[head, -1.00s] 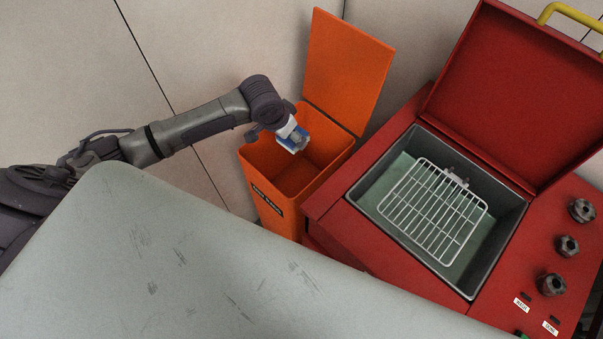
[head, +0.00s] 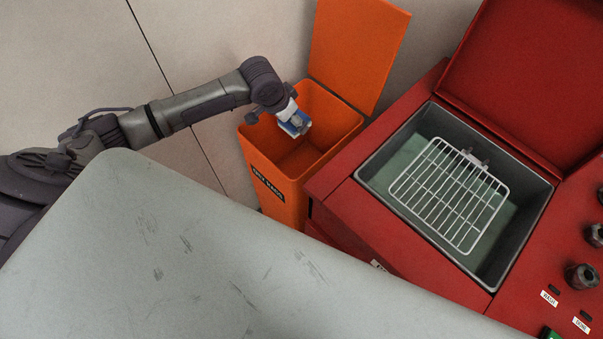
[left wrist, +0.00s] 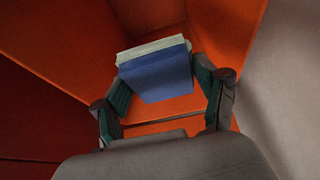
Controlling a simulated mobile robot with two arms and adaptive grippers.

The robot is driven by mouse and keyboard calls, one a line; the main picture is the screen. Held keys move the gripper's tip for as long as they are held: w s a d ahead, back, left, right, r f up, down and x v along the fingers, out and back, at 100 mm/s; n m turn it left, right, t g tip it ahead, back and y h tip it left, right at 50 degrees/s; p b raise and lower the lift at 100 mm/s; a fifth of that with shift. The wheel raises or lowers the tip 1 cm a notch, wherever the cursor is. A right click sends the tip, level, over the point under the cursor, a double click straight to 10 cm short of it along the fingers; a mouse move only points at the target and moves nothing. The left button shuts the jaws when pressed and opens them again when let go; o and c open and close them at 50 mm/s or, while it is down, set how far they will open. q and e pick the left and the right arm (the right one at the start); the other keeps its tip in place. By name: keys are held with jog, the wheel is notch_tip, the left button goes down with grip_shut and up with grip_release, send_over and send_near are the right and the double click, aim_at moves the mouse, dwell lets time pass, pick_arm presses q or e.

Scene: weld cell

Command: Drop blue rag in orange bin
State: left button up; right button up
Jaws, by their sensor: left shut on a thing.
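The blue rag (head: 293,127) is a small blue and pale folded piece at the end of my left arm. My left gripper (head: 300,124) is shut on it and holds it over the mouth of the orange bin (head: 272,172). The bin is open, with a dark label on its front. In the left wrist view, the rag (left wrist: 155,78) shows between the two fingers of my left gripper (left wrist: 165,100), with orange bin walls (left wrist: 215,35) around it. The rag's far side is hidden. My right gripper is not in view.
The bin's raised orange lid (head: 357,50) stands behind it. A red parts washer (head: 340,215) with an open lid and a wire rack (head: 450,195) stands to the right. A grey scuffed surface (head: 190,260) fills the front. Wall panels are behind.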

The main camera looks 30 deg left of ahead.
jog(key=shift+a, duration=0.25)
pick_arm(q)
jog(key=o, duration=1.2)
jog(key=shift+r, duration=0.15)
jog(key=v, duration=1.1)
jog(key=shift+s+a+r, duration=0.1)
jog(key=shift+s+r, duration=0.1)
jog(key=shift+r, duration=0.15)
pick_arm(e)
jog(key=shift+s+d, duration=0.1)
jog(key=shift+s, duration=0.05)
